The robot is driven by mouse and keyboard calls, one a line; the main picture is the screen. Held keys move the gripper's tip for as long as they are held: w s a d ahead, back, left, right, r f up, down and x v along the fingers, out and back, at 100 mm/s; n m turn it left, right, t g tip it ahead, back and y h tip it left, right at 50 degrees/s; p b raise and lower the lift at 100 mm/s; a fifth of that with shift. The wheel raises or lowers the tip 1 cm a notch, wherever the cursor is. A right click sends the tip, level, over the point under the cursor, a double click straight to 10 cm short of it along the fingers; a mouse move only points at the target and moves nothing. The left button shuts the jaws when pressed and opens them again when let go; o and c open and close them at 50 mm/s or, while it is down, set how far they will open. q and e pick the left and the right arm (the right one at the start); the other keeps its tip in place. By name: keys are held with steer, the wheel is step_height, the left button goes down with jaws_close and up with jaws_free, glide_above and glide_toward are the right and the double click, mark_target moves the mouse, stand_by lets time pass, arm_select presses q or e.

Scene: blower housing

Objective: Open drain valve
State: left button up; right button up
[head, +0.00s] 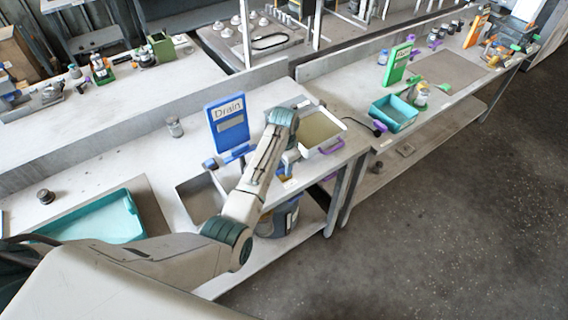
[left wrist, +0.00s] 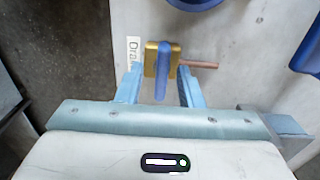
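The drain valve (left wrist: 150,58) has a brass body with a blue lever handle (left wrist: 162,75) and a thin copper-coloured pipe (left wrist: 200,64) to its right. A white label reading "Dra..." (left wrist: 133,52) lies beside it. My left gripper (left wrist: 160,88) is open in the left wrist view, its two light-blue fingers on either side of the blue handle. I cannot tell whether a finger touches the valve. In the head view, my left arm reaches over the bench near the blue "Drain" sign (head: 228,125), and its wrist hides most of the valve. My right gripper is not in view.
A tray with a purple handle (head: 320,132) sits right of my left wrist. A dark bucket (head: 278,220) stands on the lower shelf. A teal tray (head: 105,222) lies at left. Another bench with a green sign (head: 397,63) and teal bin (head: 395,113) stands at right.

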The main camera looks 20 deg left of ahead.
arm_select(q)
steer(key=shift+w+f, duration=0.1)
steer(key=shift+w, duration=0.05)
steer(key=shift+c, duration=0.6)
jaws_close()
